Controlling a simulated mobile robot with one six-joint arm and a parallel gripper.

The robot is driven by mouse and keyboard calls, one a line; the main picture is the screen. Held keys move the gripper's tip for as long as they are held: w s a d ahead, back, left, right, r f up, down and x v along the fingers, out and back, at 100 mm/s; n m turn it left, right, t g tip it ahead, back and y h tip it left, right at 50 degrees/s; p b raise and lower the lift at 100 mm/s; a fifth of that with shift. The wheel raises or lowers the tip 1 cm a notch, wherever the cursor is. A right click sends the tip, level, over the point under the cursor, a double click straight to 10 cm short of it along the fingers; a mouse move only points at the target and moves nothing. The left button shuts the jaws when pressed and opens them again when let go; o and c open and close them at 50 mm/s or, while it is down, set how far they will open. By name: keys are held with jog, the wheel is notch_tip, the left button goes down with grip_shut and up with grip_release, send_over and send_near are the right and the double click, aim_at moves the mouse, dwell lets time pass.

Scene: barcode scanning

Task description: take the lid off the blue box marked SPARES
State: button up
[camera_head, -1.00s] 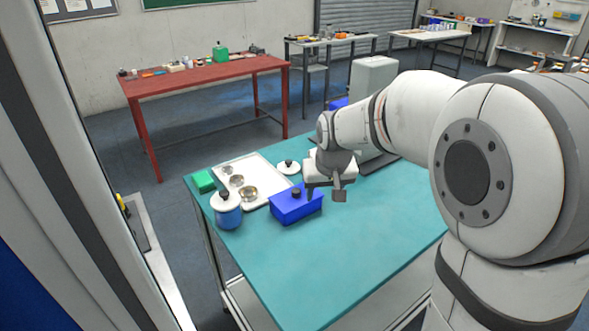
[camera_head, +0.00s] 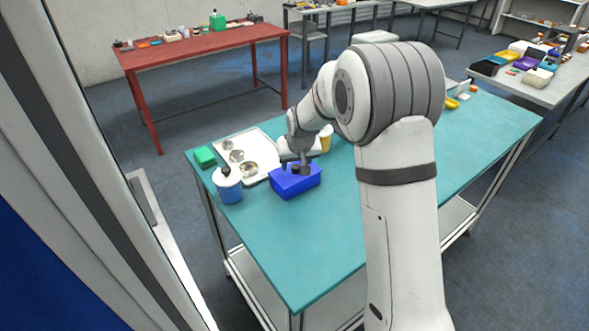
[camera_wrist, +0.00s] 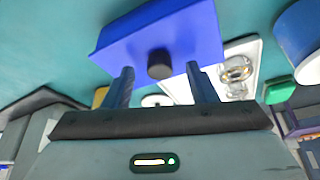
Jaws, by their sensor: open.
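The blue box (camera_head: 298,187) stands on the teal table, with a dark round knob (camera_head: 295,169) on its lid. No SPARES marking is readable. My gripper (camera_head: 300,166) is over the box, close to the knob. In the wrist view the blue lid (camera_wrist: 205,35) fills the top, and the dark knob (camera_wrist: 159,64) shows midway between the two fingers, just past their tips. My gripper (camera_wrist: 160,72) is open, with a gap on each side of the knob. I cannot tell whether the fingertips are level with the knob.
A blue canister with a white top (camera_head: 229,190) stands left of the box. A white tray (camera_head: 223,145) with metal bowls and a green block (camera_head: 204,156) lie behind. A yellow cup (camera_head: 326,141) stands behind my gripper. The teal table (camera_head: 290,245) is clear in front.

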jog(key=shift+w+f, duration=0.2)
jog(key=shift+f, duration=0.3)
jog(key=shift+c, duration=0.5)
jog(key=c, duration=1)
